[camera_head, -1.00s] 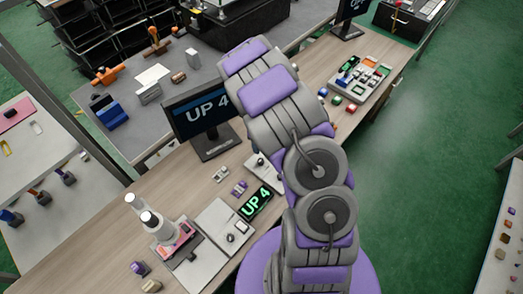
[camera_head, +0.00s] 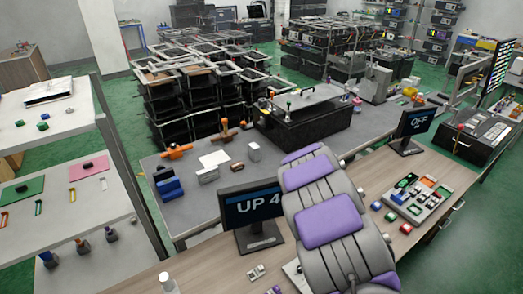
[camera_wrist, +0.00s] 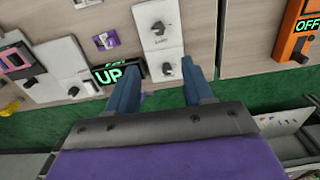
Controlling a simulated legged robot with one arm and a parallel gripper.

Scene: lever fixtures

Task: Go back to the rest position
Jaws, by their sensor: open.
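My gripper (camera_wrist: 162,95) shows in the wrist view with two blue fingers spread apart and nothing between them. It is hidden in the head view, where my grey and purple arm rises at the centre. Beyond the fingers in the wrist view is a white lever panel (camera_wrist: 158,38) with dark levers. A green-lit display reading UP (camera_wrist: 118,72) lies by the left finger. In the head view a monitor reading UP 4 (camera_head: 252,207) stands on the wooden bench (camera_head: 205,268), left of my arm.
A grey table (camera_head: 205,207) with an orange valve handle (camera_head: 176,151) lies behind. Green floor (camera_head: 480,245) is open at the right.

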